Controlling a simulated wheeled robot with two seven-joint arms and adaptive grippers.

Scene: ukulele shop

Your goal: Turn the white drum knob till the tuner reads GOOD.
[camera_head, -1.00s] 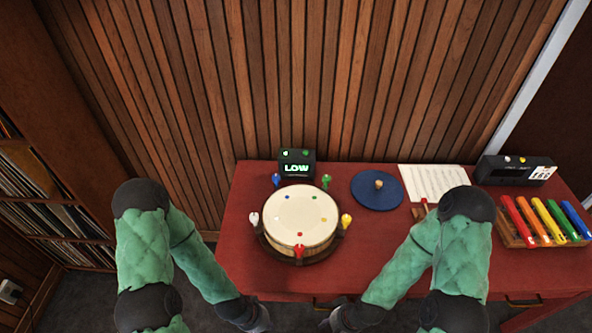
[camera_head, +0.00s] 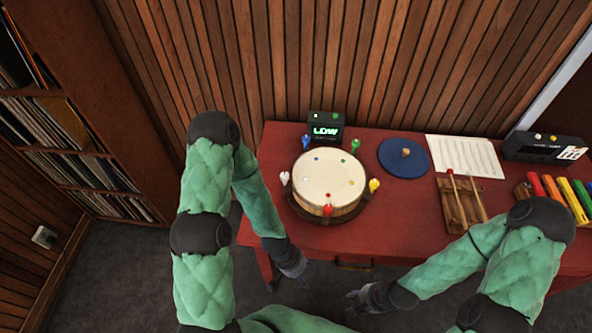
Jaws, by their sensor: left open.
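The drum (camera_head: 329,184) stands upright on the red table, with a pale skin and several coloured knobs round its rim. The white knob (camera_head: 284,178) is on the drum's left side. The tuner (camera_head: 326,130) behind the drum is a dark box with green lit text that looks like LOW. My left gripper (camera_head: 300,274) is open and empty, low in front of the table's front edge, below the drum and apart from it. My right gripper (camera_head: 352,303) hangs in front of the table to the right; its fingers are small and dark, so its opening is unclear.
On the red table (camera_head: 400,226) are a blue disc (camera_head: 403,158), a paper sheet (camera_head: 465,155), a wooden rack with mallets (camera_head: 463,205), coloured bars (camera_head: 567,198) and a dark box (camera_head: 545,147). A record shelf (camera_head: 60,120) stands at left. The table's front left is clear.

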